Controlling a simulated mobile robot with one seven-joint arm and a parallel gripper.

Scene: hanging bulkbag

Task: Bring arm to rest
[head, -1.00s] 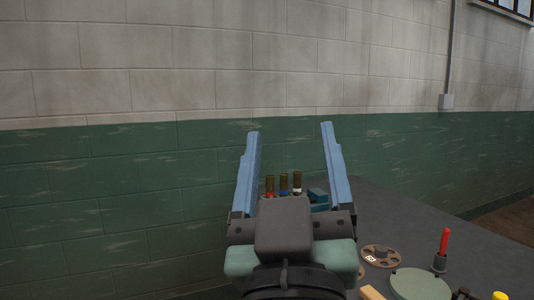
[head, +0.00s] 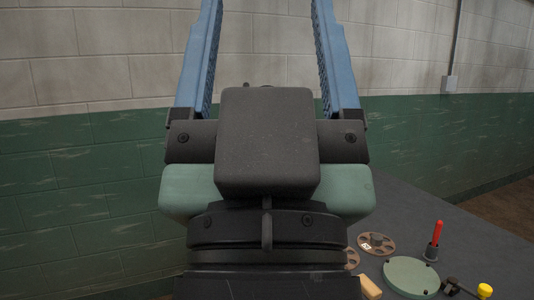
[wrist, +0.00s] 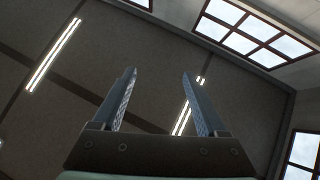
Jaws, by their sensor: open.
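My gripper (head: 267,45) fills the middle of the head view, with its two blue fingers wide apart and nothing between them. The fingertips run out of the top of that picture. In the wrist view my gripper (wrist: 160,98) is also open and empty, and it points up toward the dark ceiling. It touches nothing. My wrist and gripper body hide part of the dark table (head: 455,235) and whatever stands behind them.
On the table at lower right are a round green disc (head: 410,276), a red-handled tool in a holder (head: 436,240), a brown wheel-like disc (head: 376,243), a yellow knob (head: 485,290) and a tan block (head: 370,287). A green and white block wall (head: 70,180) stands behind.

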